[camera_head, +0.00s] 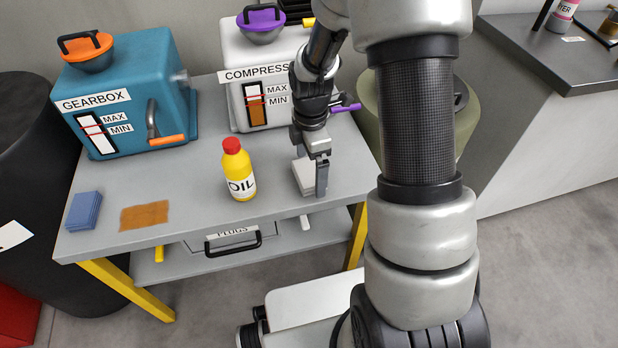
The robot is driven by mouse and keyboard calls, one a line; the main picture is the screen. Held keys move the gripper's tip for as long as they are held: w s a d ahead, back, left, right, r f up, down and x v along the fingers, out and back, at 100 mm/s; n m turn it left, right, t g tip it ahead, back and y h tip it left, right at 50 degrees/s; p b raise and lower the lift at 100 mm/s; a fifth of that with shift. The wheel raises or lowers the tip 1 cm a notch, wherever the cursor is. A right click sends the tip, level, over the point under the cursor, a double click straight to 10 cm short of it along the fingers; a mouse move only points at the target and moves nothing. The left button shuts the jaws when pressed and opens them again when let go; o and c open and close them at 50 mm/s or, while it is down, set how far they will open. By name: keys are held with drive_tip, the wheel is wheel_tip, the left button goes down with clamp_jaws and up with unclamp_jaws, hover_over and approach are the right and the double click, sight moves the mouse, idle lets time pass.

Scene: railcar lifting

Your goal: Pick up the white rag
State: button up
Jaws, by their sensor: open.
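The white rag (303,176) looks like a small pale folded stack on the grey table, right of the yellow oil bottle. My gripper (317,176) points down at the rag. One finger shows in front of the rag's right part, and the other finger is hard to make out. My gripper is open. The finger hides part of the rag, and I cannot tell whether it touches the rag.
The oil bottle (238,170) stands close left of the rag. A blue folded cloth (84,211) and an orange-brown cloth (144,215) lie further left. The teal gearbox (120,90) and white compressor (238,60) stand behind. The table (190,215) is clear in front.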

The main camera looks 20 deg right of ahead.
sight(310, 171)
drive_tip(key=shift+f, duration=0.1)
drive_tip(key=c, duration=1.1)
wheel_tip(310, 171, up, 10)
drive_tip(key=p, duration=0.3)
drive_tip(key=shift+o, duration=0.6)
drive_tip(key=shift+c, duration=0.2)
